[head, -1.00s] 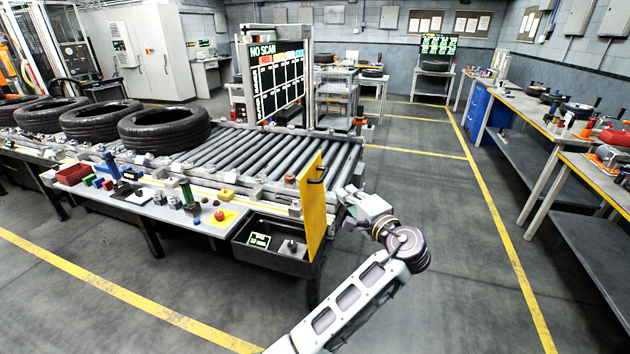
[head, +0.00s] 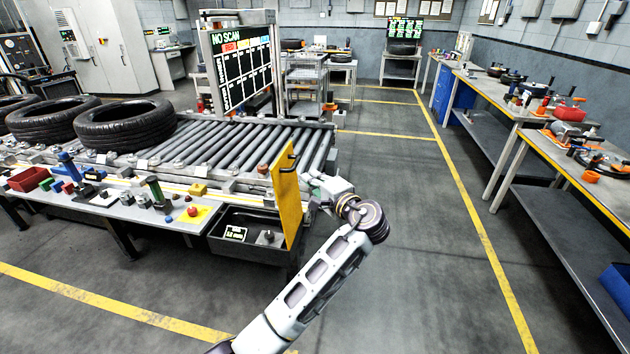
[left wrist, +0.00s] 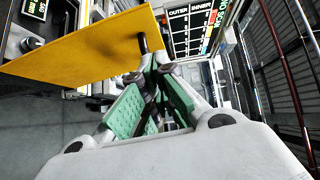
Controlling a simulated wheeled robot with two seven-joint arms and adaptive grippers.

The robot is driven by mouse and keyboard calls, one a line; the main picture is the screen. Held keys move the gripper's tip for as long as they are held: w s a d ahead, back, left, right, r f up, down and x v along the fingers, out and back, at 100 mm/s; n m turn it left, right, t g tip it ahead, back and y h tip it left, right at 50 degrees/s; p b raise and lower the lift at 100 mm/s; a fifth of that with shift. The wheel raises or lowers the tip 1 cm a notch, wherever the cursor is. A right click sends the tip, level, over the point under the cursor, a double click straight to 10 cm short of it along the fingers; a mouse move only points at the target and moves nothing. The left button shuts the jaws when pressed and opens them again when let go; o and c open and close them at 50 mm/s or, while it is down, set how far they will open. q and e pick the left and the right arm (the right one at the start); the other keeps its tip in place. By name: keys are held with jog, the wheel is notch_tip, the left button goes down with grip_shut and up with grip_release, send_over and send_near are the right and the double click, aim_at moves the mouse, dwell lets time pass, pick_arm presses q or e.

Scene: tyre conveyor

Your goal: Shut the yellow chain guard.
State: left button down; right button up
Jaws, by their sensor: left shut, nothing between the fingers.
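The yellow chain guard (head: 287,208) is a flat panel standing out from the near right end of the roller conveyor, open, with a black handle (head: 290,157) near its top. The guard fills the upper left of the left wrist view (left wrist: 85,45), with the handle (left wrist: 142,40) at its right edge. My left gripper (head: 310,182) is shut and empty, just right of the guard. In the left wrist view its green-padded fingers (left wrist: 152,68) meet near the handle; I cannot tell whether they touch the guard. My right gripper is not in view.
A dark open bin (head: 250,248) sits left of the guard, beside a grey shelf holding several small parts and a red button (head: 192,211). Tyres (head: 125,122) lie on the conveyor (head: 240,150). The floor to the right is clear up to the workbenches (head: 560,160).

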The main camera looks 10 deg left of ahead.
aim_at(291, 169)
pick_arm(q)
jog(key=x, duration=0.3)
jog(key=s+a+p+x, duration=0.1)
jog(key=x, duration=0.2)
jog(key=p+x, duration=0.1)
jog(key=x, duration=0.1)
jog(key=shift+w+a, duration=0.15)
jog(key=shift+a, duration=0.3)
jog(key=shift+a+f, duration=0.15)
jog(key=shift+a, duration=0.5)
jog(key=shift+a, duration=0.1)
